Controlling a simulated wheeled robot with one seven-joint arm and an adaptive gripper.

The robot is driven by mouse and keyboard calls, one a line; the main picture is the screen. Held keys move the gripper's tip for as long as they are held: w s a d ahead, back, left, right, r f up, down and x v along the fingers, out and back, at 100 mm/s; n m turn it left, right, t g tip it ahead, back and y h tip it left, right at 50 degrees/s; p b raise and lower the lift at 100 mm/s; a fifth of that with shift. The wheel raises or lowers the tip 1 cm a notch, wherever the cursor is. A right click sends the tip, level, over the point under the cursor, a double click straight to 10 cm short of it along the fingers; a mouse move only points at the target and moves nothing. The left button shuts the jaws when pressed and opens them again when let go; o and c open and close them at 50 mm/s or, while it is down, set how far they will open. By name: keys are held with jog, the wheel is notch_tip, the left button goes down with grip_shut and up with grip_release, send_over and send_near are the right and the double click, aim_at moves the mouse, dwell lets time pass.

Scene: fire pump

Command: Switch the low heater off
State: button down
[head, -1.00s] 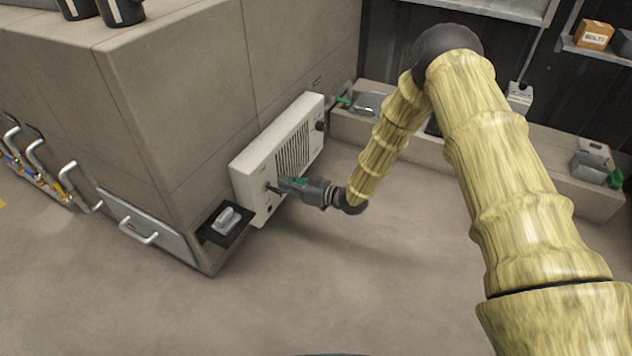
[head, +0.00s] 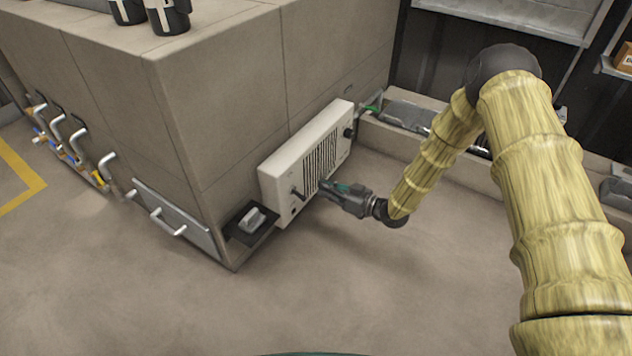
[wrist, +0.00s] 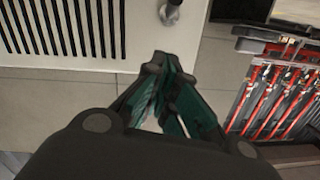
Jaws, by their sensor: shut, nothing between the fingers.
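The low heater (head: 273,180) is a white box with a dark slotted grille, mounted low on the beige wall; part of it shows in the wrist view (wrist: 92,72). A small dark lever (head: 297,193) sticks out at the left end of its front, and a dark round knob (head: 348,132) sits at the right end. My gripper (head: 325,186) is shut and empty, in front of the grille, to the right of the lever and apart from it. In the wrist view the fingertips (wrist: 158,62) are close together, below a grey knob-like part (wrist: 170,12).
A black plate with a grey handle (head: 252,220) is left of the heater, low on the wall. Pipes and a drawer-like panel (head: 172,218) line the left side. Red-handled tools (wrist: 275,95) show in the wrist view. The floor in front is clear.

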jog(key=p+v, duration=0.1)
jog(key=v, duration=0.5)
jog(key=shift+f+p, duration=0.3)
jog(key=shift+f, duration=0.15)
jog(key=shift+s+f, duration=0.1)
jog(key=s+d+f+m+g+h, duration=0.1)
jog(key=s+d+f+m+h, duration=0.2)
jog(key=s+f+h, duration=0.35)
jog(key=s+d+f+m+g+h, duration=0.1)
jog(key=s+d+f+m+h, duration=0.2)
jog(key=s+f, duration=0.65)
jog(key=s+d+r+m+g+h, duration=0.1)
jog(key=s+d+g+h, duration=0.15)
jog(key=s, duration=0.75)
jog(key=s+d+r+m+g+h, duration=0.1)
jog(key=s+d+r+m+g, duration=0.15)
jog(key=s, duration=0.75)
jog(key=s+d+r+m+g+h, duration=0.1)
jog(key=s+d+g+h, duration=0.15)
jog(key=s, duration=0.75)
notch_tip(320, 180, up, 36)
jog(key=w+p, duration=0.1)
jog(key=p, duration=3.6)
jog(key=shift+d+r+t+y, duration=0.15)
jog(key=shift+d+t+y, duration=0.2)
jog(key=shift+d+t, duration=0.1)
jog(key=c, duration=2.2)
grip_release()
